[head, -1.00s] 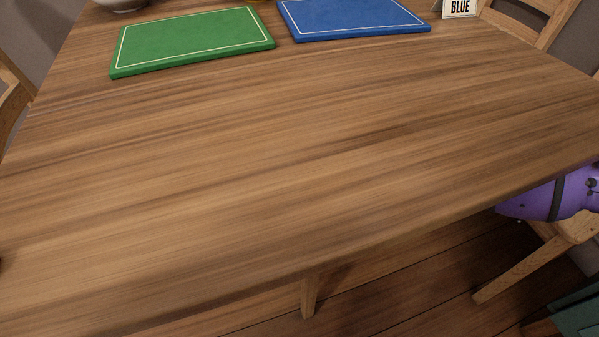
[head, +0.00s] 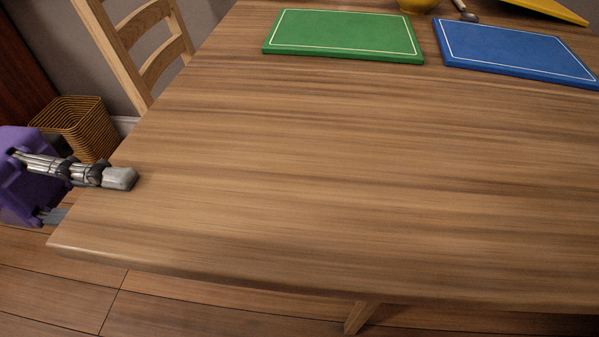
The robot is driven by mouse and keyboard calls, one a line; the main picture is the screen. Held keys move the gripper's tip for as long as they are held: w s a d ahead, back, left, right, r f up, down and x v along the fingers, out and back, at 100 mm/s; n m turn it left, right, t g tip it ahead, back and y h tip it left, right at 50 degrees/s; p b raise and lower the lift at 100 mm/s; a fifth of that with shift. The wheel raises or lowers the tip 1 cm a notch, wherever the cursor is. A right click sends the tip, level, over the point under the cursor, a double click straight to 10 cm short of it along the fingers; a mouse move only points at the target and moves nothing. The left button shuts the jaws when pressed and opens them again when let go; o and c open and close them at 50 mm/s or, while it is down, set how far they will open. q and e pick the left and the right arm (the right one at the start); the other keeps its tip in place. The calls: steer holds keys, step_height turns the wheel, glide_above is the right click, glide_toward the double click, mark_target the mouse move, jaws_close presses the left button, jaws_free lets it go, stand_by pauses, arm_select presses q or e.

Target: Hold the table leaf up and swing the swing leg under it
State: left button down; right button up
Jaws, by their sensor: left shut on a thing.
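The wooden table leaf (head: 300,190) fills the middle of the head view and looks about level. No seam between it and the rest of the top stands out. My left gripper (head: 98,190) is shut on the leaf's left edge, one finger on top and the other partly hidden below. A wooden leg (head: 360,317) shows under the front edge, its upper part hidden by the top. I cannot tell whether this is the swing leg or whether it touches the leaf. My right gripper is not in view.
A green board (head: 343,36) and a blue board (head: 520,50) lie at the back of the table, near a yellow bowl (head: 418,5). A wooden chair (head: 130,45) and a wicker basket (head: 78,125) stand at the left. The floor in front looks clear.

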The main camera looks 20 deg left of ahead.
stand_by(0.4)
arm_select(q)
steer(key=shift+f+m, duration=0.3)
steer(key=shift+f, duration=0.3)
steer(key=shift+s+f, duration=0.1)
steer(key=shift+f, duration=0.1)
steer(key=c, duration=1.5)
jaws_free()
steer(key=o, duration=0.7)
steer(key=shift+o, duration=0.2)
steer(key=shift+r, duration=0.1)
